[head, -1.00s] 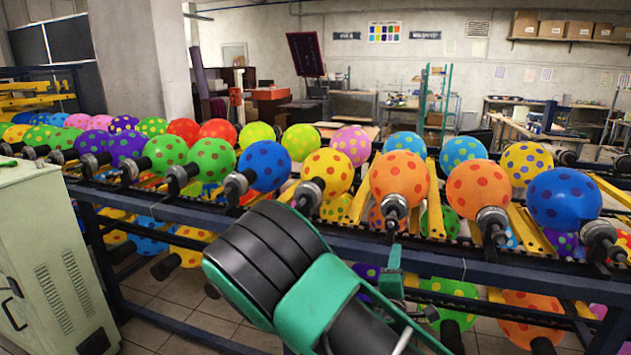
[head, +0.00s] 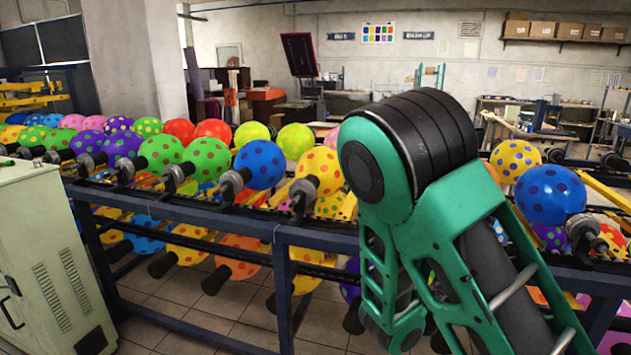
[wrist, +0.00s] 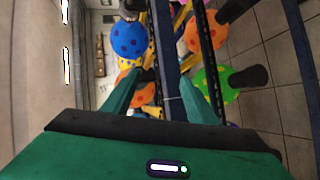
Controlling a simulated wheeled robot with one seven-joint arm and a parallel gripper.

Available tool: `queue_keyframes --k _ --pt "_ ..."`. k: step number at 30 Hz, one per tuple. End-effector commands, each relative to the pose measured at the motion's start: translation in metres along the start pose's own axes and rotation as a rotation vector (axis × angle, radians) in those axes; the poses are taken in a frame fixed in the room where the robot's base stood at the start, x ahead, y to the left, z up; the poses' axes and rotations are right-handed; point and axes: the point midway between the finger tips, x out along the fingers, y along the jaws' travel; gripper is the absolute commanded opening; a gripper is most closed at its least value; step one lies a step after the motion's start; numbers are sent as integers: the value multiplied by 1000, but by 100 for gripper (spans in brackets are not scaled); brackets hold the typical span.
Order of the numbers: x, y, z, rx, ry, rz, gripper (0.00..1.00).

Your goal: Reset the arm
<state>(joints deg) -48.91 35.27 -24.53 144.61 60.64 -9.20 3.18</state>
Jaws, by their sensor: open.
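My green arm fills the right middle of the head view, its dark elbow raised in front of the balloon rack (head: 330,240). My gripper (wrist: 162,76) shows in the wrist view with its two green fingers spread apart and nothing held between them. Spotted balloons on black holders are seen beyond the fingers: a blue balloon (wrist: 130,39), a green one (wrist: 210,86) and an orange one (wrist: 192,33). I cannot make out the fingertips in the head view. The arm hides several balloons on the rack.
Blue-spotted (head: 550,195) and yellow-spotted (head: 319,170) balloons sit on the rack on either side of my arm. A pale cabinet (head: 50,260) stands at the left. Tiled floor (head: 215,310) shows under the rack. Shelves and boxes (head: 543,29) are at the back wall.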

Motion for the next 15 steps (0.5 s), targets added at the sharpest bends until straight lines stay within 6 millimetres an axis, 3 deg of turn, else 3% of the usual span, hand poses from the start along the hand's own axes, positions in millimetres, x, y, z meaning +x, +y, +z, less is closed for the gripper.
queue_keyframes --k 1,6,11,15 --pt "8 5 25 63 -77 -42 52" --pt "16 5 98 240 -310 -189 52" --pt "4 1 152 396 -496 -334 52" --pt "-17 -2 188 521 -629 -465 52"
